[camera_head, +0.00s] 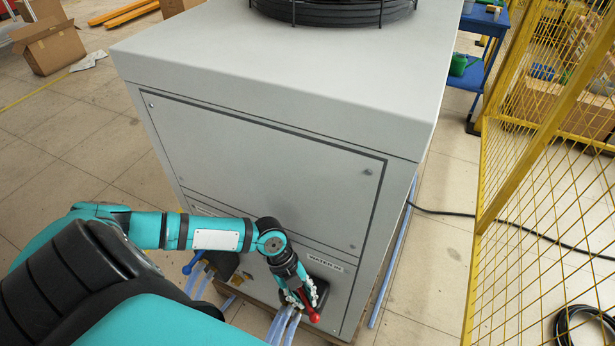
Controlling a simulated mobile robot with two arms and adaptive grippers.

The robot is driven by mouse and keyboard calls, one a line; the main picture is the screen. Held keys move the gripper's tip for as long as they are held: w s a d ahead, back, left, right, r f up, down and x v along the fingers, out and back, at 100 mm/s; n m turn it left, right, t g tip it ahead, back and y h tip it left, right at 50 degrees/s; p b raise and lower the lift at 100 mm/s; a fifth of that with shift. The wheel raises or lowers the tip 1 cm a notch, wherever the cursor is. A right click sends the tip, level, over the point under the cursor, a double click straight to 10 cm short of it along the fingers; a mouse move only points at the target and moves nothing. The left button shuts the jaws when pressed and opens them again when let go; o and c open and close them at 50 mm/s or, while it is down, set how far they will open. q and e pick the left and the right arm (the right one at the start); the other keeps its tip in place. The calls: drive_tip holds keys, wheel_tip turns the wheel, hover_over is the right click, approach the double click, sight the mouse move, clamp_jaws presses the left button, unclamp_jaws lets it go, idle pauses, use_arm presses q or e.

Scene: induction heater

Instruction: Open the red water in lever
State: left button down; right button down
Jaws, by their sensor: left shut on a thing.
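The red water in lever (314,317) shows a round red end at the lower right of the grey cabinet's front, below the "WATER IN" label (325,262). My left gripper (301,299) is shut on the lever, and its fingers hide part of the handle. The valve body behind it is mostly hidden by the gripper. My right gripper is not in view.
The grey cabinet (270,150) fills the middle, with a black fan guard on top. A blue-handled valve (192,263) sits to the left, with clear hoses (284,325) below. A yellow mesh fence (540,190) stands at the right, with a black hose coil (585,328) on the floor.

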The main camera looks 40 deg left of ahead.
sight(304, 300)
use_arm(q)
drive_tip(key=c, duration=1.3)
unclamp_jaws()
wheel_tip(304, 300, up, 10)
drive_tip(key=shift+c, duration=0.2)
